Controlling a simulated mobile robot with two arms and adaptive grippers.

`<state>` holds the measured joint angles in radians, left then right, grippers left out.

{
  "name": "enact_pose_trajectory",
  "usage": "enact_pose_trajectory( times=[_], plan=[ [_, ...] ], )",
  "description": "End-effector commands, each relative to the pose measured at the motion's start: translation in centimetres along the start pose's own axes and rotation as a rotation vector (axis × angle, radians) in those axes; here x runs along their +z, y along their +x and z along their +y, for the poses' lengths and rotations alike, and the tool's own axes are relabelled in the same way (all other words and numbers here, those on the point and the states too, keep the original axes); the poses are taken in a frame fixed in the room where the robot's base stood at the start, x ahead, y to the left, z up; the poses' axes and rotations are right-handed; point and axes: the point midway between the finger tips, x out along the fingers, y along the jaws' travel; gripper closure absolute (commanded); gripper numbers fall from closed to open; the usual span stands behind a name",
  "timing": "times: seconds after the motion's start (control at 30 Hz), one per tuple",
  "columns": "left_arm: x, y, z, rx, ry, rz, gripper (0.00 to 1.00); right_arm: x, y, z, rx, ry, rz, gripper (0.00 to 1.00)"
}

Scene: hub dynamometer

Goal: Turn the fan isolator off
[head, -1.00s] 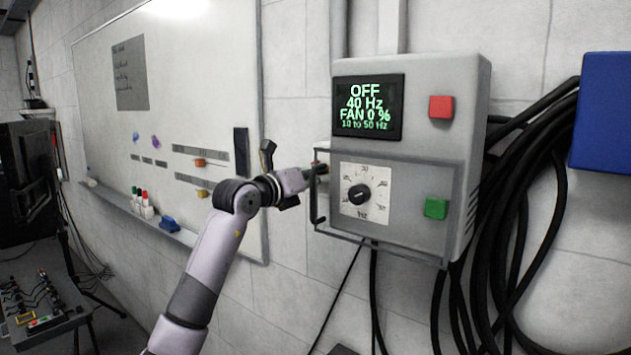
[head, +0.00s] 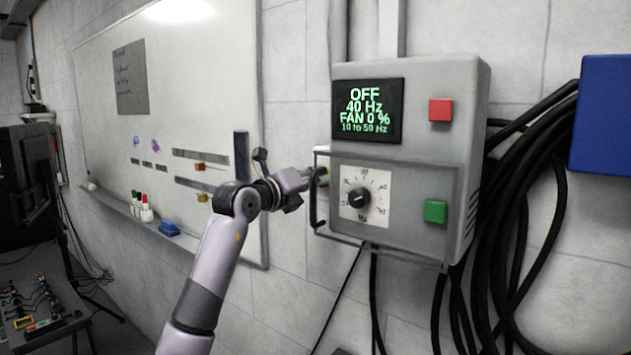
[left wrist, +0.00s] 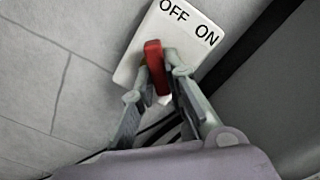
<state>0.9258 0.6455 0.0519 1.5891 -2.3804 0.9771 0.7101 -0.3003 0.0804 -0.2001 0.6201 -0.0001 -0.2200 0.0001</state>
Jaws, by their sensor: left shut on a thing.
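The fan isolator is a white plate (left wrist: 132,66) marked OFF and ON with a red handle (left wrist: 154,68), seen in the left wrist view. The plate looks tilted there, OFF on the left and ON on the right. The handle's upper end lies nearer the OFF side. My left gripper (left wrist: 164,80) is shut on the red handle, one finger on each side. In the head view my left gripper (head: 319,177) reaches the left side of the grey control box (head: 415,75), and the isolator cannot be made out clearly there. My right gripper is out of view.
The box has a screen (head: 368,109) reading OFF, 40 Hz, FAN 0 %, a red button (head: 440,110), a green button (head: 435,211) and a dial (head: 359,197) behind a clear cover (head: 410,180). Black cables (head: 540,200) hang right. A whiteboard (head: 200,90) is left.

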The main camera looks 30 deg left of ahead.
Motion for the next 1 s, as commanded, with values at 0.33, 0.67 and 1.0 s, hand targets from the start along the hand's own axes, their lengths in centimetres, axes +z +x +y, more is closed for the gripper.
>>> enact_pose_trajectory(
  times=[0.33, 0.67, 1.0],
  plan=[
    [0.0, 0.0, 0.0, 0.0, -0.003, 0.001, 0.73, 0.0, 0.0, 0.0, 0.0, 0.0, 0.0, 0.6],
    [0.0, 0.0, 0.0, -0.001, -0.001, 0.0, 0.67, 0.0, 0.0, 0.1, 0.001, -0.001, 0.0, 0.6],
    [0.0, -3.7, 0.1, 0.002, 0.003, 0.0, 0.67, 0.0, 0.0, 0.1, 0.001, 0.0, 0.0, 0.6]
  ],
)
